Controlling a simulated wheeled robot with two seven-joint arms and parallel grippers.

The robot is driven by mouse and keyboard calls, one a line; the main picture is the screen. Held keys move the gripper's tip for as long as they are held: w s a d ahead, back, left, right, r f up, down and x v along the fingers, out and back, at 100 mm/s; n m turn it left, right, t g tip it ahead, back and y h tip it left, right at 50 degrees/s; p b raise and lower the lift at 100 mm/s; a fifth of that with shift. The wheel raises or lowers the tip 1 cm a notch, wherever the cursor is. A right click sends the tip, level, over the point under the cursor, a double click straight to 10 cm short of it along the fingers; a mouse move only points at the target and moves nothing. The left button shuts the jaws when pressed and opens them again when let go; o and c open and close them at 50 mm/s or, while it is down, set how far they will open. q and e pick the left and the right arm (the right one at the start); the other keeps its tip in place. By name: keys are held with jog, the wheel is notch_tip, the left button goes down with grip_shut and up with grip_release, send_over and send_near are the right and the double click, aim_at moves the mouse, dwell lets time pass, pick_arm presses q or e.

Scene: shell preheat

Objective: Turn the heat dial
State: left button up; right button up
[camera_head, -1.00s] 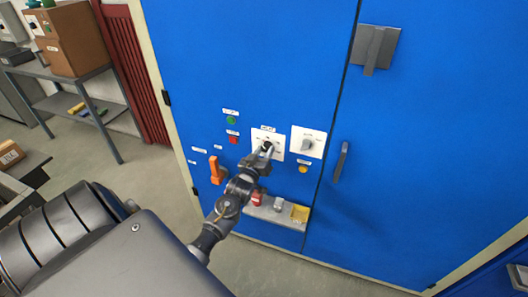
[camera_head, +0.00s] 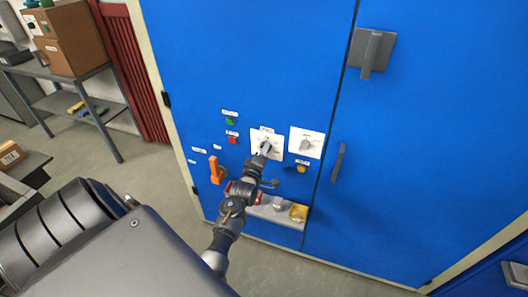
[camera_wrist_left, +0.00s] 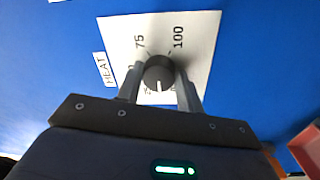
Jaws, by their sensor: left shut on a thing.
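The heat dial is a dark round knob (camera_wrist_left: 158,72) with a white pointer mark, on a white plate (camera_wrist_left: 195,30) marked 75 and 100 beside a HEAT label (camera_wrist_left: 105,69). In the head view the same plate (camera_head: 276,139) is on the blue cabinet front, left of a second white plate. My left gripper (camera_head: 265,150) reaches the dial and hides most of it there. In the left wrist view its two fingers (camera_wrist_left: 160,82) are closed on either side of the knob. Some of the scale is hidden behind the fingers. My right gripper is not in view.
A second dial (camera_head: 306,144) is to the right. Green (camera_head: 230,121) and red (camera_head: 233,140) buttons and an orange handle (camera_head: 215,170) are to the left. A yellow button (camera_head: 301,168) is below. A small shelf (camera_head: 285,217) with a yellow item is under my wrist.

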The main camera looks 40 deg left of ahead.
pick_arm(q)
jog(key=n+p, duration=0.1)
jog(key=n, duration=0.4)
jog(key=shift+r+n+y, duration=0.15)
jog(key=shift+n+y, duration=0.15)
jog(key=shift+n, duration=0.1)
dwell(0.3)
jog(key=o, duration=1)
jog(key=p+v, duration=0.5)
jog(key=v, duration=0.5)
jog(key=shift+s+d, duration=0.15)
jog(key=shift+s, duration=0.2)
